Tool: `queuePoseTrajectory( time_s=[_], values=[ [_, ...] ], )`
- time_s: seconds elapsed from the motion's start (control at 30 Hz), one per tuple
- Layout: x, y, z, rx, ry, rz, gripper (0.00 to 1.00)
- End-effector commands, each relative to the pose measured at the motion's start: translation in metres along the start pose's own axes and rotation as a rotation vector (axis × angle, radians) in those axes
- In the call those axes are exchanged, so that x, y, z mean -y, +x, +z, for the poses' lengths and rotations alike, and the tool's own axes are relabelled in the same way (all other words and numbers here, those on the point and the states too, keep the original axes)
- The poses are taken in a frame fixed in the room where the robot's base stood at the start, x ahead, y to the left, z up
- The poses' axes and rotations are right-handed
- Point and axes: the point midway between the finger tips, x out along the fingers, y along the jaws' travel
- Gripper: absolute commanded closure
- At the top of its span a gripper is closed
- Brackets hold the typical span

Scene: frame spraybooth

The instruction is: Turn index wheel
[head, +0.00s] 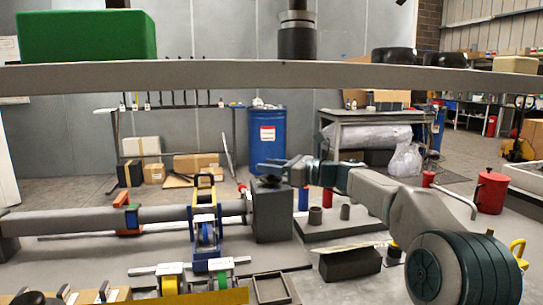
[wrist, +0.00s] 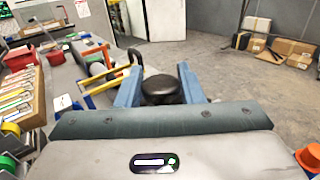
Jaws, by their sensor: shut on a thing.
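The index wheel appears to be the dark round knob (wrist: 161,89) in the wrist view. It sits on top of a grey block (head: 273,214) at the right end of a long grey tube (head: 165,214). My gripper (wrist: 160,84) is shut on this knob, with one blue finger on each side of it. In the head view my gripper (head: 270,168) reaches in from the right, low over the block's top. The knob is mostly hidden there by the fingers. Any marks on the wheel are too small to tell.
An orange clamp (head: 130,218) and a blue and yellow frame (head: 205,228) stand along the tube. A dark grey box (head: 350,263) and a red can (head: 490,192) are nearby. A grey beam (head: 270,76) crosses above.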

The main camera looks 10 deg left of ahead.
Motion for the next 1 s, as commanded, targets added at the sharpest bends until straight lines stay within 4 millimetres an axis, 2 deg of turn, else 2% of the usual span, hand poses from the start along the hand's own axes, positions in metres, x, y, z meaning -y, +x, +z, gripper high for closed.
queuePoseTrajectory(
  time_s=[0.63, 0.67, 0.7, 0.73, 1.0],
  values=[
    [0.0006, 0.0, 0.0012, 0.002, -0.002, 0.033, 0.89],
    [0.0006, 0.0, 0.0012, 0.002, -0.001, 0.033, 0.63],
    [0.0005, 0.0001, 0.0011, 0.002, -0.001, 0.034, 0.52],
    [0.0005, 0.0001, 0.001, 0.002, -0.001, 0.034, 0.46],
    [-0.0001, 0.0003, 0.0003, 0.001, 0.0, 0.036, 0.46]
  ],
)
